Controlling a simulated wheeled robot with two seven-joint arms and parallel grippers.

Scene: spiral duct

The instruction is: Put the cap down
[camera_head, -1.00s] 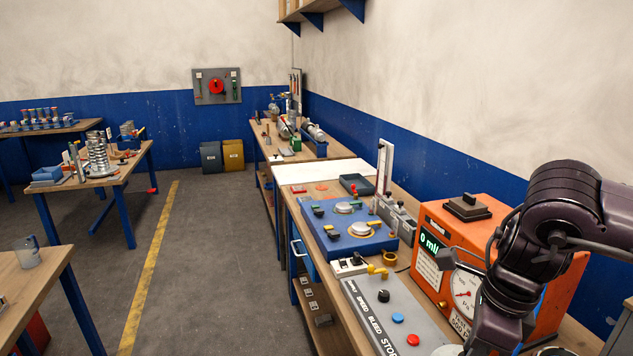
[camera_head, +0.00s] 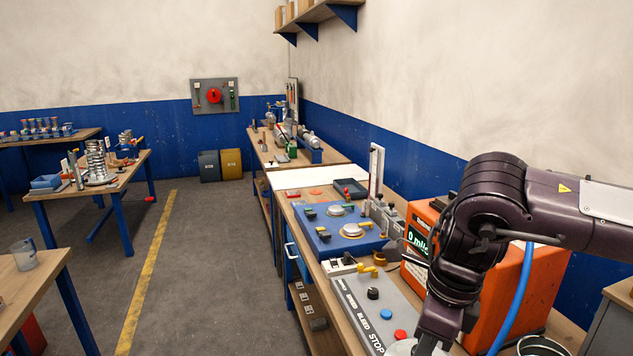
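My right arm comes in from the right, and my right gripper (camera_head: 432,346) points down at the bottom edge of the view. Its fingertips are cut off or hidden, so I cannot tell whether it is open or shut. A pale round piece (camera_head: 403,346) shows partly at the bottom edge, just left of the gripper. It may be the cap, but I cannot tell whether it is held or rests on the bench. My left gripper is not in view.
A grey control panel (camera_head: 356,296) with knobs and buttons lies left of the gripper. A blue panel (camera_head: 318,236) with two silver discs sits farther back. An orange gauge unit (camera_head: 500,300) stands behind my arm. A white sheet (camera_head: 300,177) lies beyond on the bench.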

